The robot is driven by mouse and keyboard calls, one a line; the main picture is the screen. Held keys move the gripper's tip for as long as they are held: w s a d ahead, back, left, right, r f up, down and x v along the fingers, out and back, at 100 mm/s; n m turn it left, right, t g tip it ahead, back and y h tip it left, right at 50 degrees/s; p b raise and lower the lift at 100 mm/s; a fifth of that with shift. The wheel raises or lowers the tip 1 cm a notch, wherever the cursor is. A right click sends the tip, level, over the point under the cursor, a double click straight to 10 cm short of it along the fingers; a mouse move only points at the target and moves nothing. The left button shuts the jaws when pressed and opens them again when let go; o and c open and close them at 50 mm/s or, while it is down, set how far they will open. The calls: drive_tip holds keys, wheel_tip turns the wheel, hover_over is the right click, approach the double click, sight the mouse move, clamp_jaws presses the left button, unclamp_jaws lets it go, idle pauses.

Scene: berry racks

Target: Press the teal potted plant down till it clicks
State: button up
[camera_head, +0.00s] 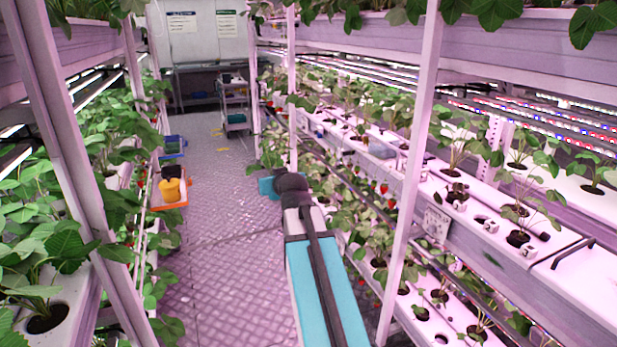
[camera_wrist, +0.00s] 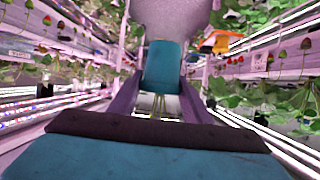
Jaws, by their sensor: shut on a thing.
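My gripper (camera_wrist: 160,84) shows in the wrist view, with its two purple fingers on either side of a teal pot, shut on it. The teal pot (camera_wrist: 163,62) of the potted plant lies between the fingertips, and thin pale stems (camera_wrist: 158,104) show between the fingers. Its leaves are mostly hidden behind the dark edge of my gripper's body. The pot is held above the aisle floor, apart from any rack hole that I can see. In the head view my arm reaches forward along the aisle; a teal part shows at its far end, but I cannot tell whether it is the pot.
The planted rack (camera_head: 497,178) on the right has several plants and some empty holes. Another planted rack stands left. An orange crate (camera_head: 168,203) with a yellow bucket and a blue crate (camera_head: 172,146) edge the aisle. The aisle floor (camera_head: 232,255) is clear; a trolley (camera_head: 235,105) stands at the back.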

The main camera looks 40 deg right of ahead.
drive_tip(key=w+a+n+y, duration=0.1)
drive_tip(key=a+y, duration=0.1)
drive_tip(key=a, duration=1)
drive_tip(key=w+a+n+y, duration=0.2)
drive_tip(key=a, duration=1)
drive_tip(key=shift+w+f+n+t, duration=0.25)
drive_tip(key=shift+n+t, duration=0.05)
drive_tip(key=shift+t, duration=0.1)
drive_tip(key=shift+a, duration=0.2)
